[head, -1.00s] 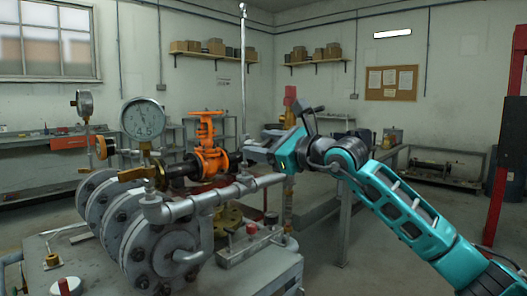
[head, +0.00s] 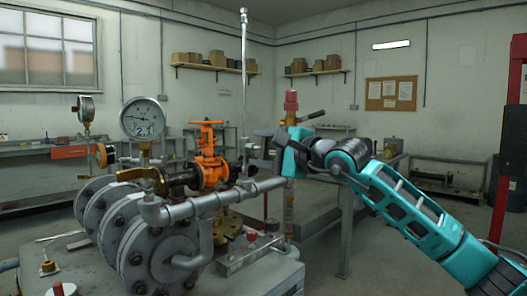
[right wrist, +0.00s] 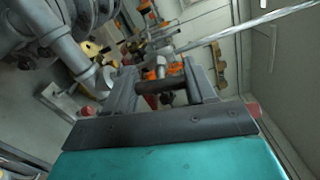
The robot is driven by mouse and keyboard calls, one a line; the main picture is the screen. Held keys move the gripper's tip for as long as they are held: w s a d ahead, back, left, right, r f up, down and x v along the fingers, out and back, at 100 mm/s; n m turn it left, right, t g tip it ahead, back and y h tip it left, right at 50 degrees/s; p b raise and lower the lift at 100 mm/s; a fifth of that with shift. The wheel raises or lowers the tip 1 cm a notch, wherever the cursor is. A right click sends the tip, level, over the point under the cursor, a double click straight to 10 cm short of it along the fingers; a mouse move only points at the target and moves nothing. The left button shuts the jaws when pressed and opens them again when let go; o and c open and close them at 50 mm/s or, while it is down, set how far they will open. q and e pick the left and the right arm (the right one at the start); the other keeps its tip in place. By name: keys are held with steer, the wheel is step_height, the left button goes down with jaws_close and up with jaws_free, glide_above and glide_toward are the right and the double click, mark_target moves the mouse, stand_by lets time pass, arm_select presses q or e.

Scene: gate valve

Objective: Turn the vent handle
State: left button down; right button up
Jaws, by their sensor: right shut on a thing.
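The vent handle (right wrist: 160,87) shows in the right wrist view as a short dark bar between my right fingers. My right gripper (right wrist: 162,90) is shut on it, with one finger on each side. In the head view my right gripper (head: 262,145) is at the right end of the grey pipe (head: 225,198), and its fingers hide most of the handle there. The orange valve with its handwheel (head: 208,155) stands just left of my gripper. My left gripper is not in view.
A round pressure gauge (head: 143,119) stands above the grey flanges (head: 150,250). A tall thin pipe (head: 244,70) rises close to my gripper. A red-topped fitting (head: 291,102) stands behind my gripper. Open floor lies at the right.

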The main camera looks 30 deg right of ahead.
steer(key=shift+a+r+n, duration=0.1)
steer(key=shift+n, duration=0.6)
steer(key=o, duration=1)
steer(key=shift+o, duration=0.2)
